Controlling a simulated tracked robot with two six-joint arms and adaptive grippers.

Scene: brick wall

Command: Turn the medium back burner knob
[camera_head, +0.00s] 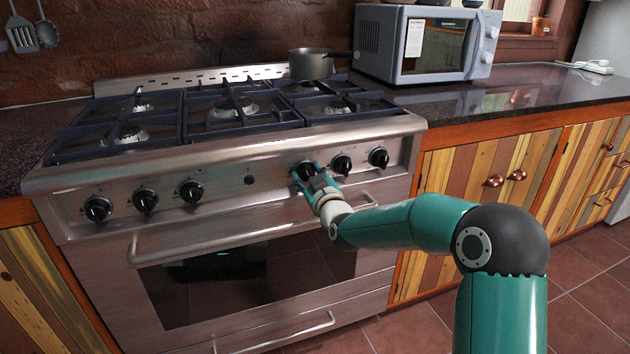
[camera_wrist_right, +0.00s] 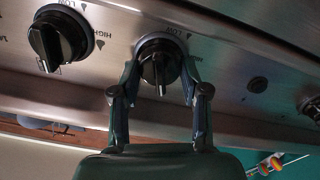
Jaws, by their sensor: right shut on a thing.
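My right gripper (camera_head: 304,174) is at the leftmost knob (camera_head: 306,167) of the right-hand group of three on the oven's front panel. In the right wrist view the gripper (camera_wrist_right: 159,72) has one finger on each side of this black knob (camera_wrist_right: 157,62) and is shut on it. The knob's ridge lies nearly in line with the fingers. The other two knobs of this group, a middle one (camera_head: 341,163) and a right one (camera_head: 379,157), are free. I cannot read which burner each knob serves. My left gripper is not in view.
Three more knobs, one of them here (camera_head: 145,200), sit on the panel's left side. The oven door handle (camera_head: 250,230) runs below the panel. A pot (camera_head: 311,64) stands on the back right of the hob. A microwave (camera_head: 428,44) stands on the counter.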

